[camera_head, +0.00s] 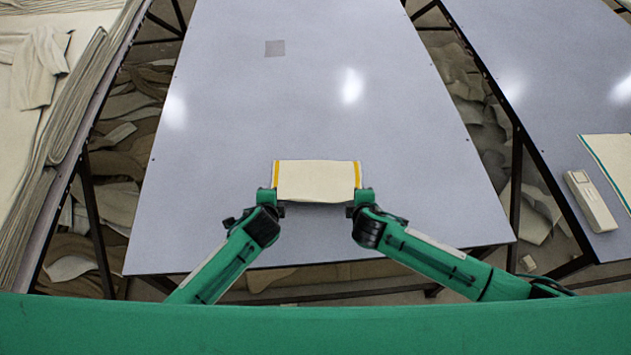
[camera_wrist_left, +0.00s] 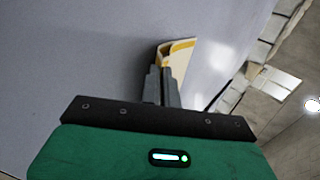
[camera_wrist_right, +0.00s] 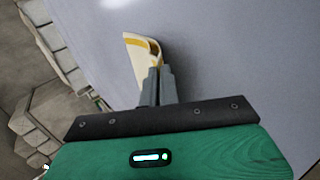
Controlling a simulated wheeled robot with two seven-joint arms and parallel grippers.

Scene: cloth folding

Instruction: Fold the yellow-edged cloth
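The cream cloth with yellow side edges (camera_head: 316,180) lies near the front of the grey table as a small wide rectangle. Its near edge sags slightly between my grippers. My left gripper (camera_head: 274,190) is at its near left corner, and my right gripper (camera_head: 358,190) is at its near right corner. In the left wrist view, the fingers (camera_wrist_left: 163,82) look closed together on the cloth's yellow-edged corner (camera_wrist_left: 178,48). In the right wrist view, the fingers (camera_wrist_right: 158,82) look closed on the other yellow-edged corner (camera_wrist_right: 140,55). The cloth's underside is hidden.
The table (camera_head: 230,110) is bare around and beyond the cloth, apart from a small grey square patch (camera_head: 275,48). A second table at right holds a pale box-like object (camera_head: 590,200) and a green-edged cloth (camera_head: 612,155). Heaped fabric (camera_head: 60,90) lies at left.

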